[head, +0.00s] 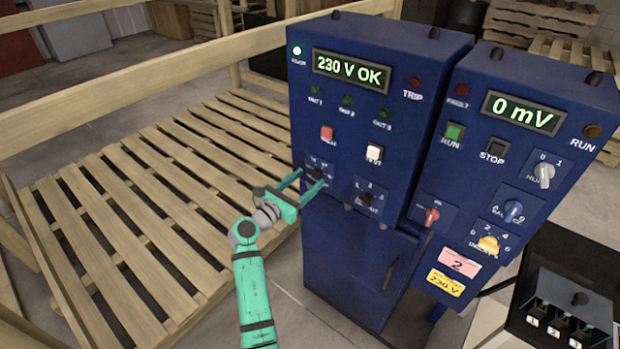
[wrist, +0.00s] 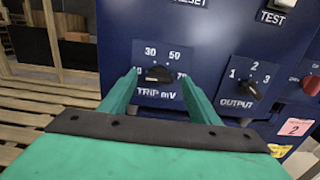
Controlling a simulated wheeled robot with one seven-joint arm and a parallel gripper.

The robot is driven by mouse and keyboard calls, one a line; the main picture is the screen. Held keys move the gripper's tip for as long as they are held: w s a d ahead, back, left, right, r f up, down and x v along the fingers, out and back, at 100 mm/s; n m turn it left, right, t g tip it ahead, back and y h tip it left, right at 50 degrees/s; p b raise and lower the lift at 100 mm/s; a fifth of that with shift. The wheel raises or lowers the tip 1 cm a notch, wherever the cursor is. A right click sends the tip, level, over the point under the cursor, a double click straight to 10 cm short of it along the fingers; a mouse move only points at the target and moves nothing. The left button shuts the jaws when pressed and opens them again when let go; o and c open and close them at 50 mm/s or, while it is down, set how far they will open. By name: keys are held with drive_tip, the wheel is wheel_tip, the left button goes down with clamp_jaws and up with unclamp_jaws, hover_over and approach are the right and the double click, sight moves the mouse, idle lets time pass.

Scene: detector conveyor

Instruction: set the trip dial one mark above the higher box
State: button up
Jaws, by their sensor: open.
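The trip dial (wrist: 158,73) is a black knob labelled TRIP mV on the blue cabinet; 30 and 50 show above it. My fingers partly cover the lower side marks, and I cannot tell its pointer setting. In the head view the trip dial (head: 315,174) is small and partly behind my gripper. My gripper (head: 312,178) is open, its fingers on either side of the dial; contact cannot be told. The wrist view also shows my gripper (wrist: 158,77). I cannot identify the two boxes to compare.
The OUTPUT dial (wrist: 250,88) sits right of the trip dial. The left display (head: 351,71) reads 230 V OK. The right cabinet's display (head: 522,113) reads 0 mV, above several knobs. A black unit numbered 1, 2, 3 (head: 565,305) stands lower right. Wooden slats (head: 150,190) lie left.

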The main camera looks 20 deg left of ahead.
sight(315, 174)
drive_tip(key=shift+x, duration=1.05)
drive_tip(key=c, duration=1.1)
drive_tip(key=shift+o, duration=0.2)
